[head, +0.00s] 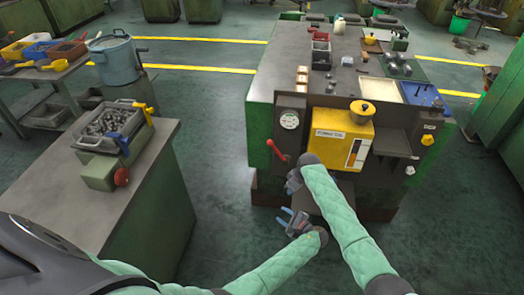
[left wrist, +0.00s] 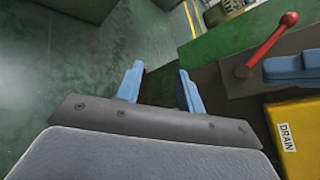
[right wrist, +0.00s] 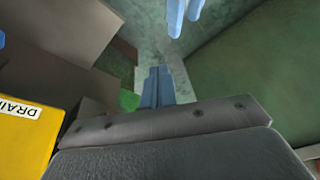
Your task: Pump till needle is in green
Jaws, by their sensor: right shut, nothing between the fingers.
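The round white gauge (head: 290,119) is on the front panel of the green machine (head: 262,125); its needle is too small to read. The pump lever (head: 277,149) has a red handle, left of the yellow oil tank (head: 345,135), and shows in the left wrist view (left wrist: 272,45). My right gripper (head: 292,182) is below the lever, apart from it; its blue fingers are shut and empty in the right wrist view (right wrist: 157,86). My left gripper (head: 290,216) is lower, with fingers apart and nothing between them in the left wrist view (left wrist: 160,88).
A grey bench (head: 60,185) on the left bears a metal bin (head: 85,140) of small parts. Bins and a grey pot (head: 116,62) stand behind it. The green floor (head: 215,150) between bench and machine is clear. My two grippers are close together.

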